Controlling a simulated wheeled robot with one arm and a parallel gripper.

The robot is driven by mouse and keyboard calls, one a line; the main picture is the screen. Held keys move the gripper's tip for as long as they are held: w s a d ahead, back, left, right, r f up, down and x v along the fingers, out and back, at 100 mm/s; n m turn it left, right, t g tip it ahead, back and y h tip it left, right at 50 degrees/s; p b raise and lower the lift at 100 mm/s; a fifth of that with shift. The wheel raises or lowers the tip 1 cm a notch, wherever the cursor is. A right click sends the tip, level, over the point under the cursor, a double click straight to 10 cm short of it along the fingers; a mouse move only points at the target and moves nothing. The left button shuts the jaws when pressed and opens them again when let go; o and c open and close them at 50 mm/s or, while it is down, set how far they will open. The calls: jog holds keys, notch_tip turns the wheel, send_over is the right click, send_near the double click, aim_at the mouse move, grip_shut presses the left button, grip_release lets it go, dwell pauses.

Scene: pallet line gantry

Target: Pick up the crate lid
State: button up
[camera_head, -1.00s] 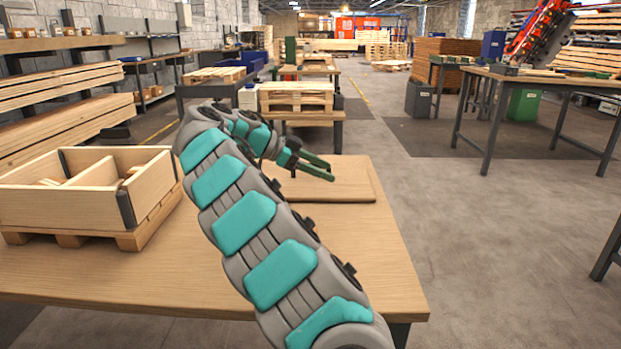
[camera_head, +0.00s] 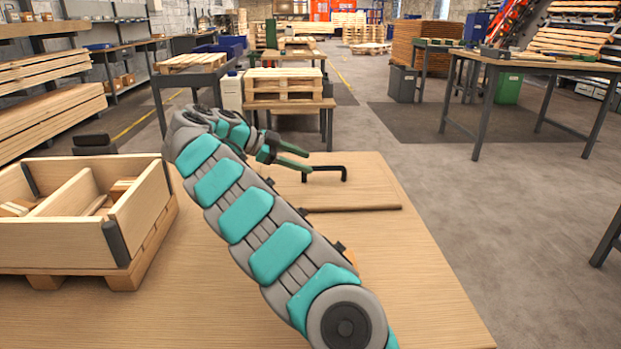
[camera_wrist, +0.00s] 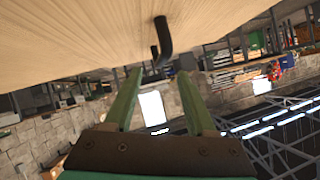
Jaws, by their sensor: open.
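The crate lid (camera_head: 350,195) is a flat pale wooden panel on the table, partly hidden behind my arm in the head view. A dark bar handle (camera_head: 332,168) stands up from it. My gripper (camera_head: 307,160) has two green fingers, open and empty, at the left part of the handle; I cannot tell if they touch it. In the wrist view, the handle (camera_wrist: 162,38) shows dark and hooked against pale wood, just beyond the gap between the open fingertips (camera_wrist: 159,73). The open wooden crate (camera_head: 70,240) stands at the left, with wooden pieces inside.
The crate sits on a small pallet (camera_head: 135,270) on the wooden table (camera_head: 420,290). The table's right part is bare. A small orange thing (camera_head: 349,257) shows beside my arm. Stacked pallets (camera_head: 284,90) stand on another table behind. The floor at right is open.

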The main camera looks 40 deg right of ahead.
aim_at(320, 167)
jog(key=shift+w+d+f, duration=0.1)
jog(key=shift+w+d, duration=0.05)
jog(key=shift+d, duration=0.05)
jog(key=x, duration=0.7)
jog(key=shift+d+b, duration=0.1)
jog(key=shift+b, duration=0.2)
grip_shut()
dwell(1.1)
